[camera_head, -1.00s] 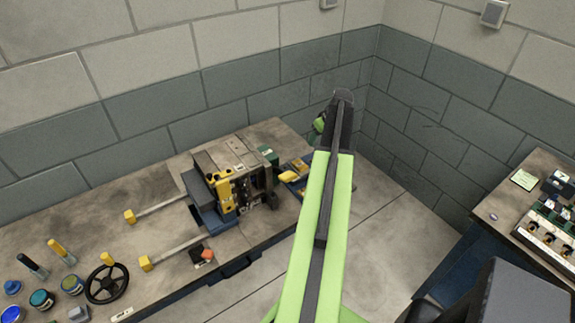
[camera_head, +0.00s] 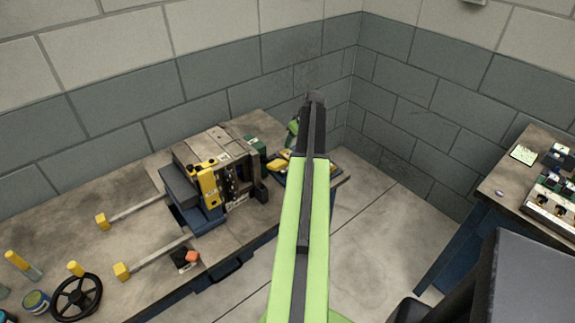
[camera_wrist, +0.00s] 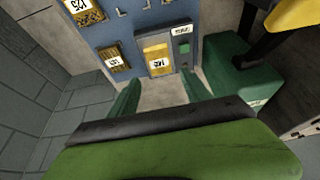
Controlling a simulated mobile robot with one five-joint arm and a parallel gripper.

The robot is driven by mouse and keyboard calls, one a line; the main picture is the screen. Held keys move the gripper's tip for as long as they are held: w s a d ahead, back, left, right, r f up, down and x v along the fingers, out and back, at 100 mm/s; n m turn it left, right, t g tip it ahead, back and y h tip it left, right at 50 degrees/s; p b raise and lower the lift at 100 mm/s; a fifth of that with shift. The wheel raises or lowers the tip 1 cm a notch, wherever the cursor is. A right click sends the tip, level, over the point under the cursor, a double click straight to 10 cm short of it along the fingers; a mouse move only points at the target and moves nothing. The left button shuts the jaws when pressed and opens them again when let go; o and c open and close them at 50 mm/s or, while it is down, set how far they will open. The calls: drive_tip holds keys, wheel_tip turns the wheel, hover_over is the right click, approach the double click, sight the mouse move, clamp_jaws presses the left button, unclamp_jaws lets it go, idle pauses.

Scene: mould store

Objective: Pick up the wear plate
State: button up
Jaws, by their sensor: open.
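Yellow plates with number labels lie on a blue board (camera_wrist: 135,33) in the wrist view. One yellow plate (camera_wrist: 157,59) sits in a grey-framed slot; another (camera_wrist: 117,57) lies to its left, and a third (camera_wrist: 84,10) is at the top left. I cannot tell from a name which is the wear plate. My gripper (camera_wrist: 160,90) is open and empty, its green fingers pointing towards the slotted plate, apart from it. In the head view my arm partly hides the board, with yellow pieces (camera_head: 279,163) showing beside it.
A mould block (camera_head: 215,172) on guide rods stands on the workbench (camera_head: 70,208), left of the board. A green block (camera_wrist: 228,72) stands close to the right finger in the wrist view. Walls are behind; a second bench (camera_head: 510,186) is at right, with open floor between.

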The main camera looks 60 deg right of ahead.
drive_tip(key=b, duration=0.3)
hover_over(289, 155)
drive_tip(key=s, duration=0.2)
drive_tip(key=f, duration=0.4)
drive_tip(key=shift+s+a+f, duration=0.1)
drive_tip(key=shift+a+f, duration=0.1)
drive_tip(key=shift+a, duration=0.15)
drive_tip(key=shift+r, duration=0.1)
drive_tip(key=b+x, duration=0.4)
drive_tip(key=x, duration=0.1)
drive_tip(key=shift+s+d+f+b, duration=0.1)
drive_tip(key=shift+f+b, duration=0.15)
drive_tip(key=shift+b, duration=0.1)
drive_tip(key=shift+r, duration=0.2)
drive_tip(key=shift+c, duration=0.5)
clamp_jaws()
